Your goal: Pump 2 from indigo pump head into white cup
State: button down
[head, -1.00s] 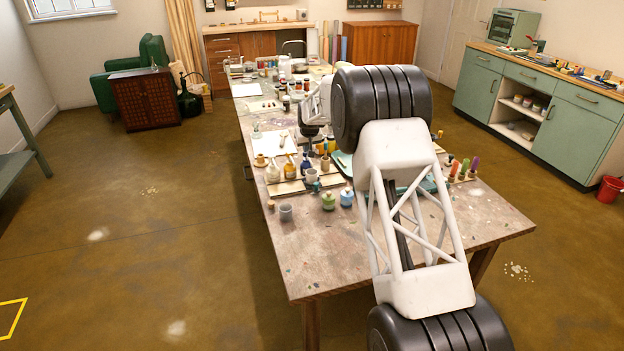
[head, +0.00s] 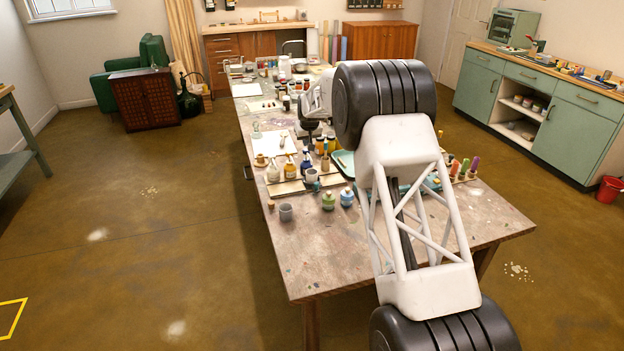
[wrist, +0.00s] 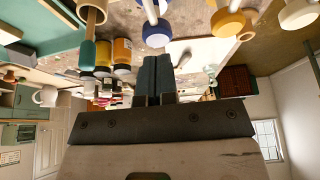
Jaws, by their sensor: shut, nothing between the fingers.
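The indigo pump head (wrist: 156,36) is a blue round cap on a white stem at the top middle of the wrist view. Its bottle (head: 305,163) stands in the row of pump bottles in the head view. A yellow pump head (wrist: 228,22) and a cream one (wrist: 298,13) are to its right in the wrist view. My gripper (wrist: 156,62) is shut and empty, apart from the indigo head in the picture; its tips are close to it. A white cup (wrist: 48,96) with a handle shows at the left of the wrist view; I cannot pick it out in the head view.
A grey cup (head: 286,212), a green jar (head: 328,201) and a blue jar (head: 347,197) stand in front of the bottles. Yellow-and-dark bottles (wrist: 122,54) stand beside my fingers. A teal tray (head: 343,163) is partly hidden by my arm. The table's near end is clear.

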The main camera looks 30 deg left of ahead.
dwell(0.4)
jog(key=shift+r, duration=2.95)
